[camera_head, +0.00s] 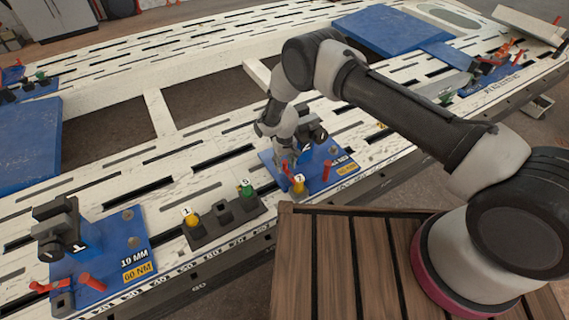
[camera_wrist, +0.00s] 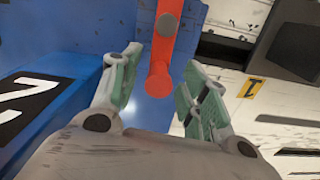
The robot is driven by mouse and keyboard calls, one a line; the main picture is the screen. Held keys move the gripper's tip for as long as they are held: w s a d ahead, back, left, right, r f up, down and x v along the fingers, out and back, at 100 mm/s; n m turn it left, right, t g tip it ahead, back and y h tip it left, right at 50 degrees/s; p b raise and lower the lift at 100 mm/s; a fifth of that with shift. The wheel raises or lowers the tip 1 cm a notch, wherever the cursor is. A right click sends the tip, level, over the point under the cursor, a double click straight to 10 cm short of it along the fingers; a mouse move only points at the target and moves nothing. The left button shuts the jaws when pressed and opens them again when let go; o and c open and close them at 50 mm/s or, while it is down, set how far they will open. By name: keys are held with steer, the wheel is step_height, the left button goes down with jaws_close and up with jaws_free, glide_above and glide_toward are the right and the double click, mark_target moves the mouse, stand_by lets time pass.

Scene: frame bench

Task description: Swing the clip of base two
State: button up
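Base two (camera_head: 342,157) is a blue plate with a yellow label on the white bench, in the middle of the head view. Its blue body (camera_wrist: 60,75) fills the left of the wrist view, with part of a white-on-black or black-on-white numeral at the left edge. The red clip (camera_wrist: 175,45) is a bar with a rounded end and a grey pin. It lies between the two green-padded fingers of my gripper (camera_wrist: 162,62), which are apart, with gaps visible on both sides. In the head view my gripper (camera_head: 284,158) is low over base two, partly hiding it.
Another blue base (camera_head: 125,235) with red clips stands at the left front. A dark holder (camera_head: 225,213) with yellow and green pieces sits between the bases. A yellow piece (camera_head: 298,184) stands close by my gripper. Blue panels (camera_head: 385,38) lie farther back.

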step_height(320, 180, up, 12)
stand_by(0.6)
stand_by(0.4)
